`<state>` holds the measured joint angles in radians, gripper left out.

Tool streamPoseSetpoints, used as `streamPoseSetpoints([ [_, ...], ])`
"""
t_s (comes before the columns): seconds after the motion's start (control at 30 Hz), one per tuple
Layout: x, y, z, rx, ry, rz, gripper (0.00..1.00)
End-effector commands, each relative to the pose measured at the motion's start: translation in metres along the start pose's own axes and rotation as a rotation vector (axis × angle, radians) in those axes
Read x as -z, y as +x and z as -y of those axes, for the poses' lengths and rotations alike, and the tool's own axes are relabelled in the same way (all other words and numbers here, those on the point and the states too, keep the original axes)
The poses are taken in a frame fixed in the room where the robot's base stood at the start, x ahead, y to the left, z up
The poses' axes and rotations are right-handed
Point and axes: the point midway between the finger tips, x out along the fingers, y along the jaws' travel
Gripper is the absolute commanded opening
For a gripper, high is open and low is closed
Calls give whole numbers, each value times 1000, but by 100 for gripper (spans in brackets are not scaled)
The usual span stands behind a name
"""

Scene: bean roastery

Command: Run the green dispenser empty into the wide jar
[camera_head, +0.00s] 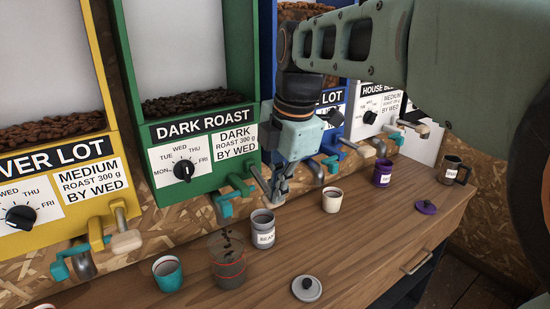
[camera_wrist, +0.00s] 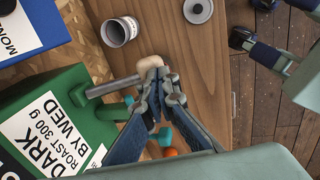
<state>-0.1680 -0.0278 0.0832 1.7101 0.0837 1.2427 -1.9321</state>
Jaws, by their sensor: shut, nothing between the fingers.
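The green dispenser (camera_head: 190,135), labelled DARK ROAST, has a low layer of dark beans (camera_head: 195,102) behind its window. Its pale handle knob (camera_wrist: 150,64) sits on a grey rod in the wrist view. A wide clear jar (camera_head: 229,270) with a red line stands on the counter below and in front of its spout. Dark beans show in the air at and above the jar's mouth. My gripper (camera_head: 278,188) is shut and empty by the handle; in the wrist view its fingertips (camera_wrist: 158,84) are at the knob. I cannot tell if they touch it.
A grey labelled canister (camera_head: 263,232) stands close right of the jar, a teal cup (camera_head: 168,273) left. A cream cup (camera_head: 332,200), purple canister (camera_head: 383,173), dark mug (camera_head: 455,170) and loose lids stand farther right. Yellow dispenser (camera_head: 75,210) is left; the front counter is mostly clear.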

Motion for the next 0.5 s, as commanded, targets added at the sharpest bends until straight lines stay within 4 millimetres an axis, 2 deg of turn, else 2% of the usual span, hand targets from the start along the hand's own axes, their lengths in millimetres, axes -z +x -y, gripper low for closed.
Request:
streamPoseSetpoints([
  [0.2,0,10,2,3,0,-1,0],
  [0.5,0,13,2,2,0,0,0],
])
